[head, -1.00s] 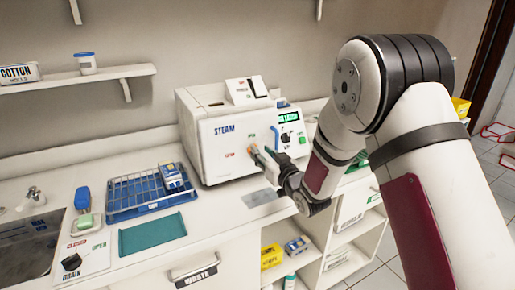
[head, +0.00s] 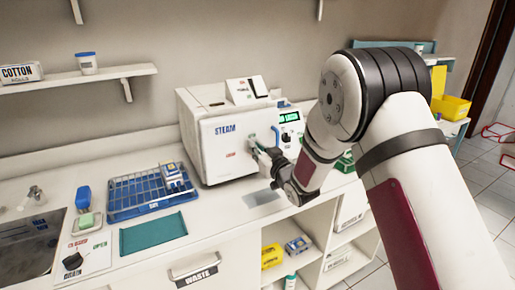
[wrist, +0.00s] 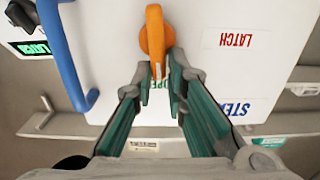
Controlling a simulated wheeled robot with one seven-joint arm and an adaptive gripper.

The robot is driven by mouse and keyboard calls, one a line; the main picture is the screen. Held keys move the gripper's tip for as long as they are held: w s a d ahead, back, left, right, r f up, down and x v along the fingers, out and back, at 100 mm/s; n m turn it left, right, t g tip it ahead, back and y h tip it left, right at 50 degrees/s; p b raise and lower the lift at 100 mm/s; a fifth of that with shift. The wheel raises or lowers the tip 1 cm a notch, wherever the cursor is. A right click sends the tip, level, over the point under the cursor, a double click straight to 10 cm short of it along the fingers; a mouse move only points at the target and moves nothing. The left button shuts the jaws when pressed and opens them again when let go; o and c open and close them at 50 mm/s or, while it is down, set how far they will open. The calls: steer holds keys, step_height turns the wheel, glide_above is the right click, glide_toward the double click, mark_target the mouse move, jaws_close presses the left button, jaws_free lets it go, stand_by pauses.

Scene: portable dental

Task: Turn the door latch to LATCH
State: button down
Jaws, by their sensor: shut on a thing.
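The orange door latch (wrist: 154,38) is on the white door of the steam steriliser (head: 213,141). In the wrist view its narrow end points down between the green-lined fingers of my gripper (wrist: 160,78), which is shut on it. That end lies over the green OPEN label (wrist: 177,100), partly hidden by the fingers. The red LATCH label (wrist: 236,38) is upside down, to the right of the latch; it also shows small in the head view (head: 230,154). My gripper (head: 256,148) reaches the door from the right there and hides the latch.
A blue door handle (wrist: 66,55) stands beside the latch. A blue wire rack (head: 135,203) and a teal mat (head: 152,233) lie on the counter to the left. A grey plate (head: 262,198) lies in front of the steriliser. A yellow bin (head: 452,107) is at the right.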

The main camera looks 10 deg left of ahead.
mark_target(245, 151)
steer(key=shift+w+d+n, duration=0.15)
steer(key=shift+n, duration=0.15)
steer(key=shift+s+a+f+n+b, duration=0.2)
steer(key=shift+a+f+n+b, duration=0.15)
steer(key=shift+n+b, duration=2.25)
steer(key=shift+s+a+f+n+b, duration=0.3)
steer(key=shift+n+b, duration=1.65)
steer(key=shift+n, duration=1.2)
steer(key=shift+s+a+f+n+b, duration=0.15)
steer(key=shift+a+f+n+b, duration=0.2)
steer(key=shift+n+b, duration=2.25)
steer(key=shift+n, duration=0.45)
steer(key=c, duration=1.7)
jaws_free()
steer(key=shift+o, duration=0.2)
steer(key=shift+f, duration=0.2)
steer(key=shift+s+a+f, duration=0.1)
steer(key=shift+a, duration=0.05)
